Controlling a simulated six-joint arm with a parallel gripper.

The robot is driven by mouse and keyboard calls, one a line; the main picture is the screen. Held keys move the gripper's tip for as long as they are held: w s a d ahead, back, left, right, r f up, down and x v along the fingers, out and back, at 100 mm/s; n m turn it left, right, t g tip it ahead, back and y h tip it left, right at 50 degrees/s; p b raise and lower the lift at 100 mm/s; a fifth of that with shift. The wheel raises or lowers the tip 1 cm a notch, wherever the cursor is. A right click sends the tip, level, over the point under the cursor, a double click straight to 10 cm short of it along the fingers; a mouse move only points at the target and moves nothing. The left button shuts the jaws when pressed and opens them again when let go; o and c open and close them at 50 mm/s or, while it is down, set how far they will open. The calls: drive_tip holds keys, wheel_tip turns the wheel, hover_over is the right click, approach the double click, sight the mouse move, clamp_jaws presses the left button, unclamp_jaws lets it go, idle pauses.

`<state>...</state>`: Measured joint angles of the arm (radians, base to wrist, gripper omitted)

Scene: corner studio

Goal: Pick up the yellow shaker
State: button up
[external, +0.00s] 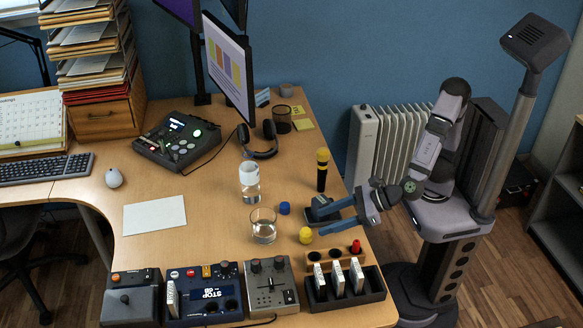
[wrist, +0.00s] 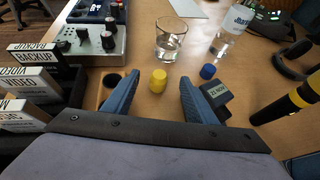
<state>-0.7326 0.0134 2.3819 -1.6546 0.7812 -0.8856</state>
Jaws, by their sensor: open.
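The yellow shaker (external: 305,235) is a small rounded cylinder standing upright on the desk. In the wrist view the yellow shaker (wrist: 159,80) shows in the gap between my fingertips, a little ahead of them. My gripper (external: 325,219) is open and empty, low over the desk's right part. Its two blue fingers (wrist: 160,84) stand apart on either side of the shaker in the wrist view. I cannot tell whether the fingertips reach past its near side. Nothing hides the shaker.
A blue shaker (external: 284,208), a glass of water (external: 263,226) and a bottle (external: 249,182) stand nearby. A wooden rack (external: 312,267) holds a red piece. A small dark clock-like box (wrist: 215,94) is beside my right finger. A yellow-topped black microphone (external: 322,169) stands farther back.

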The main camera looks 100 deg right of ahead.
sight(306, 233)
drive_tip(key=shift+f, duration=1.25)
drive_tip(key=shift+b+x, duration=0.55)
drive_tip(key=shift+x, duration=3.15)
drive_tip(key=shift+r, duration=0.1)
drive_tip(key=c, duration=1.1)
